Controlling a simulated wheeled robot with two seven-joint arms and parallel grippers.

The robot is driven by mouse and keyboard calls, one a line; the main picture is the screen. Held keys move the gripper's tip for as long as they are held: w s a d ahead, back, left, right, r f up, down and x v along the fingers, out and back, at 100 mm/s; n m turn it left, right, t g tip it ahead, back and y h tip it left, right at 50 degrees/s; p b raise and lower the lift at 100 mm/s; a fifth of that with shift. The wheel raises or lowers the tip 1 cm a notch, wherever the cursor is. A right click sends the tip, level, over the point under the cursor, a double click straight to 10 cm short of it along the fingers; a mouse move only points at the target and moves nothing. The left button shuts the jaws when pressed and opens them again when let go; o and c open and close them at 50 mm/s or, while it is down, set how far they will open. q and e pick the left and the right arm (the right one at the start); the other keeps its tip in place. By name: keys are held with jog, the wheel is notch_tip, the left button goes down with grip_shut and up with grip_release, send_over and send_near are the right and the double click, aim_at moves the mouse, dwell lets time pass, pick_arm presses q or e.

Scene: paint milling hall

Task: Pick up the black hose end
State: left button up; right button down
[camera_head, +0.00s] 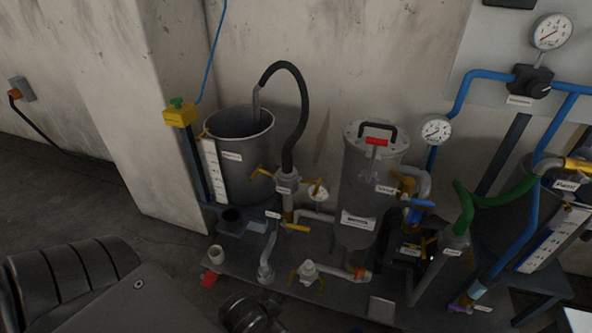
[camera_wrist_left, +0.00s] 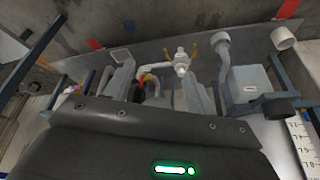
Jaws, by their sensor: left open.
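The black hose (camera_head: 302,105) arches in the head view from the open grey tank (camera_head: 241,150) to a grey fitting at its right. One end, with a grey tip (camera_head: 256,100), hangs down inside the tank's mouth; its lowest part is hidden by the wall. The other end meets the fitting (camera_head: 287,183). My left arm is low at the left in the head view, apart from the hose. I cannot make out the hose in the wrist view. My right gripper is out of view.
A filter vessel (camera_head: 370,185) with a red-marked handle stands right of the hose. A black round holder (camera_head: 232,216) sits before the tank. Blue and green pipes fill the right side. Wall behind is close.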

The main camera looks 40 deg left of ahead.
pick_arm(q)
jog(key=w+a+r+n+t+y+p, duration=0.1)
jog(key=w+a+r+t, duration=0.15)
jog(key=w, duration=0.35)
jog(key=w+a+r+n+t, duration=0.1)
jog(key=w+r+t, duration=0.25)
jog(key=w, duration=0.25)
jog(key=n+t+y+p, duration=0.1)
jog(key=n+t+y, duration=0.4)
jog(key=y, duration=0.3)
send_near(286, 170)
jog(key=x, duration=0.6)
jog(key=shift+r, duration=0.25)
jog(key=shift+w+a, duration=0.2)
jog(key=shift+w, duration=0.1)
jog(key=shift+w+a, duration=0.15)
jog(key=shift+w, duration=0.2)
jog(key=x, duration=0.3)
jog(key=shift+w+a+f+b, duration=0.15)
jog(key=shift+w+f+b, duration=0.1)
jog(key=shift+b, duration=0.15)
jog(key=shift+w+a, duration=0.2)
jog(key=shift+w, duration=0.2)
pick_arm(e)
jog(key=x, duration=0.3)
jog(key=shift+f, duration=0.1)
